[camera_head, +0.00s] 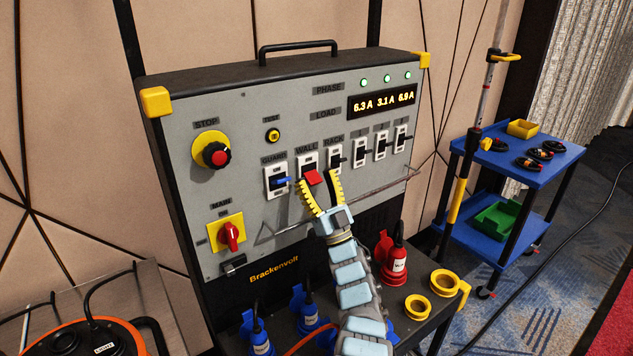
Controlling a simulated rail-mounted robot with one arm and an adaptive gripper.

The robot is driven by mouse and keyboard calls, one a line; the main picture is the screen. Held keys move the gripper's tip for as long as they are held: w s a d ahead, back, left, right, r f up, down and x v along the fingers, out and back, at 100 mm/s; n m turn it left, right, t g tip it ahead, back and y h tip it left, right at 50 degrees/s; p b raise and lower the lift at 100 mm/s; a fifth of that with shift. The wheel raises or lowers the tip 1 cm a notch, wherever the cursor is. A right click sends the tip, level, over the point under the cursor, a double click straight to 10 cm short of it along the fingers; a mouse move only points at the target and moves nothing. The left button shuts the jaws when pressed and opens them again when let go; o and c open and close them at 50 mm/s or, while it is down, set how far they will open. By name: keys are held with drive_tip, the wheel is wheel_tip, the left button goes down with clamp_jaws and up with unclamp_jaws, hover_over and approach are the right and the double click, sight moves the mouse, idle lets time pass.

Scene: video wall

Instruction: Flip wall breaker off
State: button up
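The WALL breaker (312,177) has a red handle on a white plate, under the WALL label on the grey Brackenvolt panel (300,232). Its handle appears tilted out toward me; its exact on or off position is unclear. My gripper (318,178) is in front of the panel with its two yellow-ridged fingers spread apart. In the picture the red handle lies between the fingertips, closer to the left finger. I cannot tell if that finger touches it. The upper part of the plate shows above the handle; its lower part is mostly hidden.
The blue-handled GUARD breaker (281,181) is close on the left, the black RACK breaker (336,159) close on the right. A thin rail (385,185) crosses below the breakers. Plugs, including a red one (394,262), stand below. Three green lamps glow above the load display (382,101).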

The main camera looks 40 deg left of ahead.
drive_tip(key=shift+d+f, duration=0.1)
drive_tip(key=shift+f, duration=0.05)
drive_tip(key=shift+d+f, duration=0.15)
drive_tip(key=v, duration=1.1)
drive_tip(key=shift+f, duration=0.2)
drive_tip(key=shift+s+d, duration=0.1)
drive_tip(key=shift+d, duration=0.1)
